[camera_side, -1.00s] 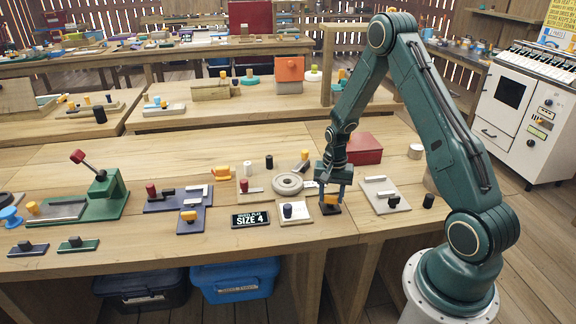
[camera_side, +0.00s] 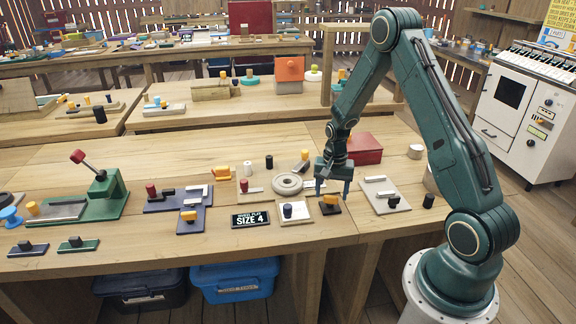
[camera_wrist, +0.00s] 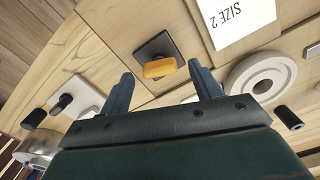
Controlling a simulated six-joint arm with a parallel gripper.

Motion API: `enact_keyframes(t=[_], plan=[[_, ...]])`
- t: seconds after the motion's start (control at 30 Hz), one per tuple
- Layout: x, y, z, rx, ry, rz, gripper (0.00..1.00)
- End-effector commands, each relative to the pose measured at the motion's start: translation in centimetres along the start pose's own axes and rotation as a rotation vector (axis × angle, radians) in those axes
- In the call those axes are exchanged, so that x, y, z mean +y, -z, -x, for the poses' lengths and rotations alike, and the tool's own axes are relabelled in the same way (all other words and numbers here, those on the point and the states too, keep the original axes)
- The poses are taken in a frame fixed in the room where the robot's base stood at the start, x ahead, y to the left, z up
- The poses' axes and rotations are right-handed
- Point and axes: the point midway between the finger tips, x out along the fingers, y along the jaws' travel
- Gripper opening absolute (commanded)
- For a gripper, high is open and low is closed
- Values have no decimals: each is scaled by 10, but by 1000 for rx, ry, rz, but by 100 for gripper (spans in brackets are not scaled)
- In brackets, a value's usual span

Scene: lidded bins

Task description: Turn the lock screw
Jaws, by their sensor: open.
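An orange wing-shaped knob (camera_side: 330,199), which looks like the lock screw, stands on a small dark square plate (camera_side: 331,209) near the front of the table. In the wrist view the orange knob (camera_wrist: 160,68) shows ahead of the fingertips, on its dark plate (camera_wrist: 152,48). My gripper (camera_side: 333,192) is open and empty, just above the knob, with one finger to each side in the picture. In the wrist view my gripper (camera_wrist: 162,74) has its two fingers wide apart, with nothing between them. I cannot tell which way the knob is turned to lock.
A grey ring (camera_side: 288,183) lies left of my gripper, and a grey plate with a handle (camera_side: 380,194) lies right. A red box (camera_side: 363,148) stands behind.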

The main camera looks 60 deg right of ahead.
Motion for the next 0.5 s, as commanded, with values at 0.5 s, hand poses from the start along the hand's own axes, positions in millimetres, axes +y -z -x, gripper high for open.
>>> enact_keyframes(t=[0.5], plan=[[0, 0, 74, 3, 2, -1, 64]])
